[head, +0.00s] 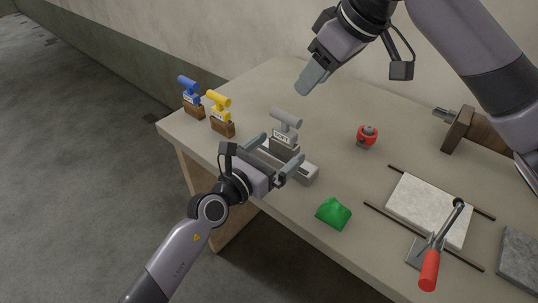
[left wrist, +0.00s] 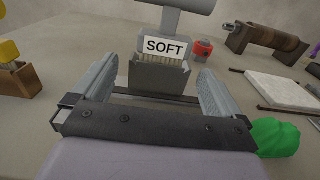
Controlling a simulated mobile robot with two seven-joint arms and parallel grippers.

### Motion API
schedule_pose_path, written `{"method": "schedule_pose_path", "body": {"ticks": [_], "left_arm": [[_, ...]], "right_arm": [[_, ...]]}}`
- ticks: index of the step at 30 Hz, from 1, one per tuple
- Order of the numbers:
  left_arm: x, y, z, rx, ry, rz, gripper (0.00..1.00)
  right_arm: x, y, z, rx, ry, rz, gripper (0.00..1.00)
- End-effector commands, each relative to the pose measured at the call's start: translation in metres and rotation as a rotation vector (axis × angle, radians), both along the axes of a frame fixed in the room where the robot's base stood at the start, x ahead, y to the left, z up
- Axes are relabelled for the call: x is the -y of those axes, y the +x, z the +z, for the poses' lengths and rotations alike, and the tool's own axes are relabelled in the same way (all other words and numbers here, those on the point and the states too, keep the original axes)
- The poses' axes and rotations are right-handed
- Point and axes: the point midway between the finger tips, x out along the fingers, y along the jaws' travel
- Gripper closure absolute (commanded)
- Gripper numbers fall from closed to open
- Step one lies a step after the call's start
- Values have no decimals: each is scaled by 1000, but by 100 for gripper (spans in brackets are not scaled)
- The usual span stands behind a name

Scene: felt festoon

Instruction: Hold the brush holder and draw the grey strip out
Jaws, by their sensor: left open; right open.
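The brush holder is a grey block in the left wrist view (left wrist: 160,80), with a grey T-handled brush (left wrist: 175,20) labelled SOFT upright in it and pale bristles below the label. The brush also shows in the head view (head: 285,122). My left gripper (head: 284,147) is open, its fingers at either side of the holder's near part; contact cannot be told. A light grey bar (head: 308,174) shows beside the right finger; I cannot tell whether it is the grey strip. My right gripper (head: 305,86) is open and empty, high above the table's back.
Yellow (head: 218,101) and blue (head: 188,85) brushes stand in wooden blocks at left. A green crumpled piece (head: 333,212), a red knob-like item (head: 367,132), a pale slab (head: 430,207) between dark rods and a red-handled lever (head: 430,270) stand right. The table's front edge is close.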

Motion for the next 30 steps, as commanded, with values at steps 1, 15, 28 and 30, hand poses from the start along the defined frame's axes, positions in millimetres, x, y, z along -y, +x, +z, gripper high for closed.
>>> {"method": "schedule_pose_path", "body": {"ticks": [1, 15, 28, 30], "left_arm": [[5, 6, 1, 2, -1, 0, 0], [29, 39, 1, -1, -3, 0, 0], [30, 41, 0, -2, -4, 0, 36], [29, 41, 0, -2, -4, 0, 55]], "right_arm": [[0, 0, 0, 0, 0, 0, 57], [0, 0, 0, 0, 0, 0, 57], [0, 0, 0, 0, 0, 0, 57], [0, 0, 0, 0, 0, 0, 57]]}}
